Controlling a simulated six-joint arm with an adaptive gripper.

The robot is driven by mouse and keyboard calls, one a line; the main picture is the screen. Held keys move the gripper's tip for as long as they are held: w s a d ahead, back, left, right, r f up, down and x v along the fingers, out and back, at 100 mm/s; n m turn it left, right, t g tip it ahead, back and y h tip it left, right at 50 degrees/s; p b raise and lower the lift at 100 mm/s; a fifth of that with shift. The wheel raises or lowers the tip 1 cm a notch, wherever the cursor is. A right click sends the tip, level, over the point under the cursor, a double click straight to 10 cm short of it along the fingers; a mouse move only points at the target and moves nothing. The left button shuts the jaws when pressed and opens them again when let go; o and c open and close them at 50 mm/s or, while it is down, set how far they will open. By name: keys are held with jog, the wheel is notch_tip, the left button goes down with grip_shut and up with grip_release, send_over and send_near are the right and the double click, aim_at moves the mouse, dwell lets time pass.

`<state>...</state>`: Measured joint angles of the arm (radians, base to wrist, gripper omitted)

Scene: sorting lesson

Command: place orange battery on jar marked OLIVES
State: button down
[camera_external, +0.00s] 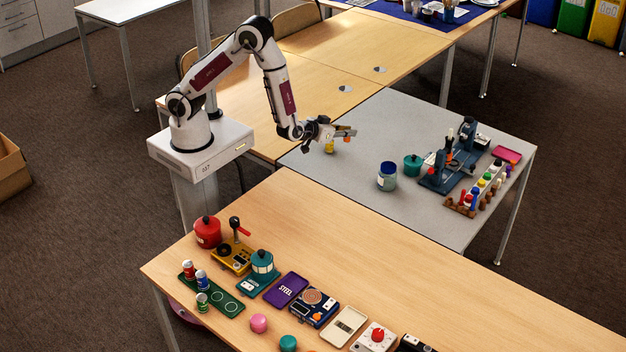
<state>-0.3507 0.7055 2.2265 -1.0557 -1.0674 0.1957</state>
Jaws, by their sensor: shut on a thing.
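My gripper (348,131) is over the near-left part of the grey table, reaching to the right. It is shut on a small orange thing (346,137), which looks like the orange battery; the fingers hide part of it. A small yellow object (330,147) shows just below my gripper; I cannot tell whether it touches it. A jar with a blue band (387,177) stands to the right of my gripper, apart from it. Its label is too small to read, so I cannot tell whether it says OLIVES.
A teal pot (412,165), a dark blue machine (452,162) and a rack of coloured bottles (479,189) stand on the grey table's right side. The grey table (340,180) is clear around the jar's left. The front wooden table (440,290) holds many items.

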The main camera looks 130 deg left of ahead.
jog(key=w+a+r+m+t, duration=0.2)
jog(key=w+r, duration=0.2)
jog(key=w, duration=0.7)
notch_tip(320, 180, up, 3)
jog(key=m+t+h, duration=0.2)
jog(key=t, duration=0.1)
send_over(383, 166)
jog(key=shift+d+f, duration=0.15)
jog(key=shift+f, duration=0.15)
jog(key=shift+f, duration=3.15)
jog(key=shift+f, duration=1.85)
jog(key=shift+f, duration=0.15)
